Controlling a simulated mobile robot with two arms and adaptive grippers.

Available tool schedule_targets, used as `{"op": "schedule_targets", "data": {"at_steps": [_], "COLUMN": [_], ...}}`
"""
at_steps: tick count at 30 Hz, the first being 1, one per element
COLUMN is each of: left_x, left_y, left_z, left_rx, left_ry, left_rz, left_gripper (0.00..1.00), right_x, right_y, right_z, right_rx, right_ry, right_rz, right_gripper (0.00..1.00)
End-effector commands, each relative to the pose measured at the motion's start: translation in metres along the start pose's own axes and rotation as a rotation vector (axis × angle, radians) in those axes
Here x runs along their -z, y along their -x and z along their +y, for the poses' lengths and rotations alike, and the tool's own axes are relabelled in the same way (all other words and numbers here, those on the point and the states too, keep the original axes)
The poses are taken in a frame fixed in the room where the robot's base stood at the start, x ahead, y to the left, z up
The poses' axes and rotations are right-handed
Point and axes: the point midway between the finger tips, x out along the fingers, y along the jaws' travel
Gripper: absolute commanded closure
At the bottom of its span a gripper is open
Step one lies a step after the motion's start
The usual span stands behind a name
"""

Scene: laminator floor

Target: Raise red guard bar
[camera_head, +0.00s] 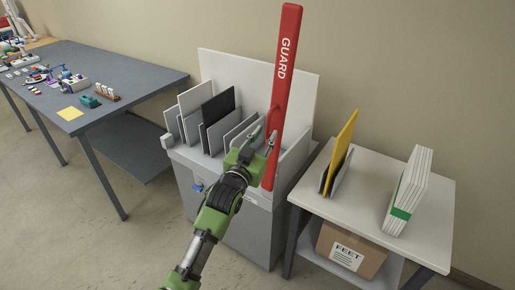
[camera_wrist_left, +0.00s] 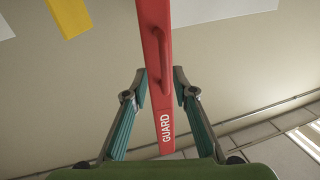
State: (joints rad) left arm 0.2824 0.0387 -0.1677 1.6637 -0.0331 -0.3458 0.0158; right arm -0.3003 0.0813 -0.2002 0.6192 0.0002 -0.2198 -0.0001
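The red guard bar (camera_head: 284,85) with white GUARD lettering stands up steeply at the right side of the grey machine (camera_head: 250,222), leaning slightly right at its top. In the left wrist view the bar (camera_wrist_left: 155,20) runs down the middle, with a red handle (camera_wrist_left: 161,62) on its face. My left gripper (camera_head: 264,137) is at the lower part of the bar. Its fingers (camera_wrist_left: 160,83) are apart, one on each side of the bar as seen from the wrist. I cannot tell whether they touch it. My right gripper is out of view.
Grey and black panels (camera_head: 218,107) stand in slots on the machine. At right, a white side table (camera_head: 358,210) holds a yellow panel (camera_head: 340,150) and white boards (camera_head: 408,190), above a FEET box (camera_head: 350,250). A workbench (camera_head: 130,75) with small items stands at left.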

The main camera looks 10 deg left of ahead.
Motion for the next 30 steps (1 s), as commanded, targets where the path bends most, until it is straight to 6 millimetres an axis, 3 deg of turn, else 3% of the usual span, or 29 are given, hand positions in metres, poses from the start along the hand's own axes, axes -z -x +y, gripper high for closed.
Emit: {"op": "schedule_targets", "data": {"at_steps": [6, 12, 30], "left_x": [-0.001, 0.000, -0.005], "left_y": [0.043, 0.065, 0.070], "left_z": [0.001, 0.002, 0.003], "left_rx": [-0.001, -0.002, -0.003], "left_ry": [0.000, -0.001, -0.001], "left_rz": [-0.001, 0.000, -0.008], "left_gripper": [0.75, 0.75, 0.75], "right_x": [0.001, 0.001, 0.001], "right_y": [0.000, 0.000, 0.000], "right_z": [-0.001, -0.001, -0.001], "right_rx": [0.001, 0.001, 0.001], "right_ry": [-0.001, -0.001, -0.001], "right_rz": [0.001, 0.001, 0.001], "right_gripper": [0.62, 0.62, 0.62]}}
